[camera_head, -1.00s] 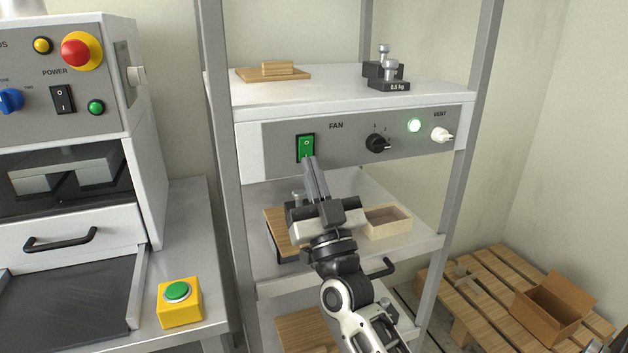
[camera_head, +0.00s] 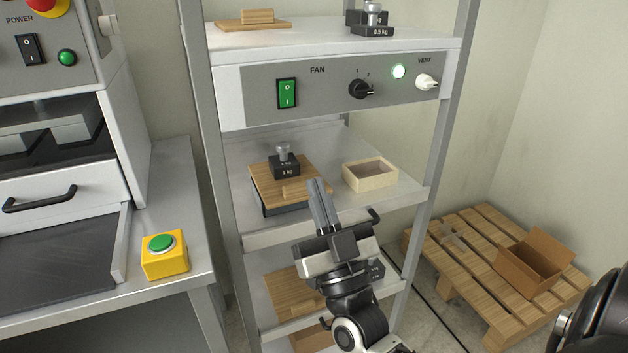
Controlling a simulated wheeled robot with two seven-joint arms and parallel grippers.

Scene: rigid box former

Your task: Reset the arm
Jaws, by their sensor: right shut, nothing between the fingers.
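My right gripper (camera_head: 322,205) is in front of the shelf rack, pointing up, with its fingers together and nothing between them. It stands below the fan panel (camera_head: 335,87) and apart from the green rocker switch (camera_head: 286,93). The black fan knob (camera_head: 359,89), a lit green lamp (camera_head: 398,71) and the white vent knob (camera_head: 426,82) sit on the same panel. The gripper hides part of the middle shelf's front edge. My left gripper is not in view; a dark part of mine shows at the lower right edge.
The middle shelf (camera_head: 408,197) holds a wooden board (camera_head: 262,185) with a 1 kg weight (camera_head: 284,166) and an open wooden box (camera_head: 370,174). A yellow button box (camera_head: 164,257) stands on the left bench. A pallet (camera_head: 485,215) with a cardboard box (camera_head: 530,268) is on the right.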

